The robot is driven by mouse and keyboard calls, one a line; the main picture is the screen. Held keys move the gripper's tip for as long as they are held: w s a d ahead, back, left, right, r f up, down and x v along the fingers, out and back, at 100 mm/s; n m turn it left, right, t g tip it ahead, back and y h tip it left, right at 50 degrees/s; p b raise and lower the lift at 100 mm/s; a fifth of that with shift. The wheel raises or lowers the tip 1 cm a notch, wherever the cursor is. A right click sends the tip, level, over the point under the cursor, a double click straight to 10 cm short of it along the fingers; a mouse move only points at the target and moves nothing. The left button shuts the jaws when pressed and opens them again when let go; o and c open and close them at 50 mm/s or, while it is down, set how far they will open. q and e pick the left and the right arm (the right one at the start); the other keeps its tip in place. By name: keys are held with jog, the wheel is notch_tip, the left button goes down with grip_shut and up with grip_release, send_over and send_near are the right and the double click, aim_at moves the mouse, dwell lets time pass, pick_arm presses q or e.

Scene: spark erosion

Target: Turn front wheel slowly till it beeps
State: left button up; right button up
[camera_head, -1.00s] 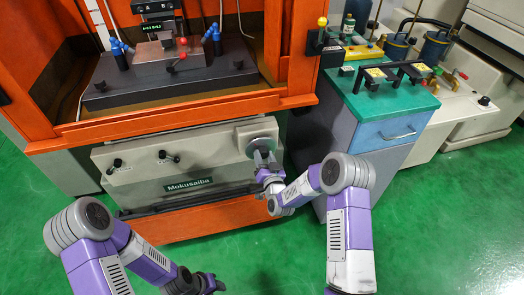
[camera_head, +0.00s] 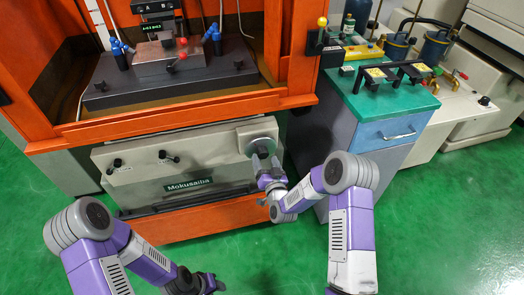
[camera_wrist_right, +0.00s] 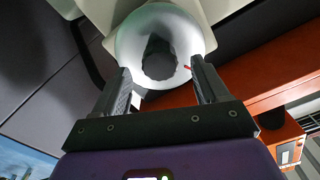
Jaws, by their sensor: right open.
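The front wheel (camera_head: 259,132) is a pale grey round handwheel at the right end of the machine's beige front panel. In the right wrist view the wheel (camera_wrist_right: 133,35) is a thick light ring with a dark centre and a small red mark at its lower right. My right gripper (camera_head: 265,162) is just in front of the wheel's lower part. In the wrist view its fingers (camera_wrist_right: 162,76) are spread apart over the ring's lower left and right sides; I cannot tell whether they touch it. My left gripper (camera_head: 216,284) is low in the head view, away from the wheel, its opening unclear.
The beige panel (camera_head: 215,163) bears two small black knobs to the wheel's left. The orange machine frame (camera_head: 190,104) rises above, around a dark work table (camera_head: 110,85). A blue cabinet with a green top (camera_head: 375,106) stands right of the wheel. Green floor is clear in front.

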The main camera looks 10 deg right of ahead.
jog(key=s, duration=0.5)
jog(key=shift+s+d, duration=0.1)
dwell(0.6)
jog(key=s+a+f+n+g+y+p, duration=0.1)
jog(key=s+a+f+g+y+p, duration=0.2)
jog(key=s+f+g, duration=0.6)
jog(key=s+a+f+g+p, duration=0.1)
jog(key=s+g, duration=0.3)
jog(key=s, duration=0.5)
jog(key=s+a+f+g+p, duration=0.2)
jog(key=s+g+p, duration=0.1)
jog(key=s, duration=0.7)
jog(key=shift+s+n+g+y+p, duration=0.3)
jog(key=shift+n+g, duration=0.1)
jog(key=shift+g, duration=0.4)
